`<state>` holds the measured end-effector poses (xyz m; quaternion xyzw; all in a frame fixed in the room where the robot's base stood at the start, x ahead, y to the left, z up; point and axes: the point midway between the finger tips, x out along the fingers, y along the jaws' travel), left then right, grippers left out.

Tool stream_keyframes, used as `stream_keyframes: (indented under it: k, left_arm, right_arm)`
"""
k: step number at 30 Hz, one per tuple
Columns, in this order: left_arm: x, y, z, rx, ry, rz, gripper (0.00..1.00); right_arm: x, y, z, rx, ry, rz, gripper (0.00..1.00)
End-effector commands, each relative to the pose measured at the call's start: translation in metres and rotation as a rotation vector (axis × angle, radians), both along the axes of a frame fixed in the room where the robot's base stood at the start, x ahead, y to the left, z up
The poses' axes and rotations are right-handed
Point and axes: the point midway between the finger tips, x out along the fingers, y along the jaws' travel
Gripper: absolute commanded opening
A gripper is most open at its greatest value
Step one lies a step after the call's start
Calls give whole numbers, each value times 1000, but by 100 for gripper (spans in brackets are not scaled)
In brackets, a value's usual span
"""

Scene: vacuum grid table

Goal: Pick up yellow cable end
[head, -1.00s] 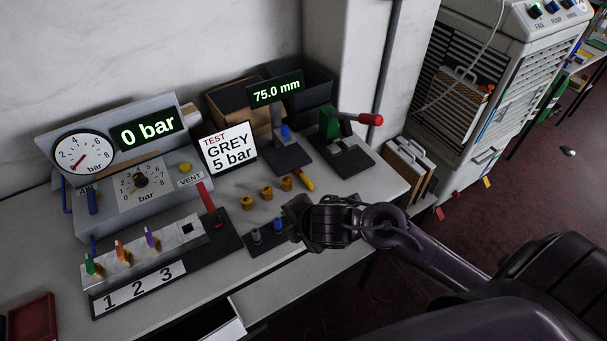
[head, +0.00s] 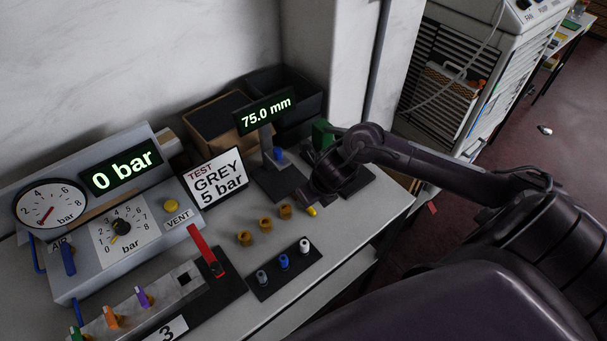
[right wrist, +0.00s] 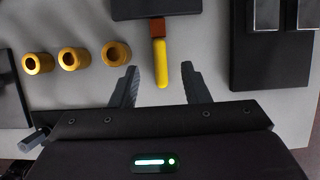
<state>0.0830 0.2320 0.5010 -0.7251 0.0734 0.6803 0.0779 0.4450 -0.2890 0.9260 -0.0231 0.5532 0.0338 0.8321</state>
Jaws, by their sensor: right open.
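The yellow cable end (right wrist: 161,70) is a short yellow rod with an orange-brown part at its far end. It lies on the grey table beside a dark base in the right wrist view. In the head view only its yellow tip (head: 311,212) shows below my right gripper (head: 312,197). In the right wrist view my right gripper (right wrist: 160,85) is open, with one finger on each side of the yellow end. A gap shows on both sides, and I cannot tell the height between the fingers and the table. My left gripper is not in view.
Several brass-coloured rings (head: 265,224) stand left of the yellow end. A black strip with three small fittings (head: 284,262) lies nearer the front. The 75.0 mm display stand (head: 266,118) and a green device (head: 322,134) stand close behind. A pressure panel (head: 130,210) fills the left.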

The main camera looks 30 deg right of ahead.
Motion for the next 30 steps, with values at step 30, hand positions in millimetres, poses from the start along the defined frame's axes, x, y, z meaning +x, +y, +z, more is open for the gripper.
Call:
stream_keyframes:
  k: [30]
  left_arm:
    - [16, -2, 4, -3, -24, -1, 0]
  right_arm:
    - [15, 2, -42, 0, -1, -2, 35]
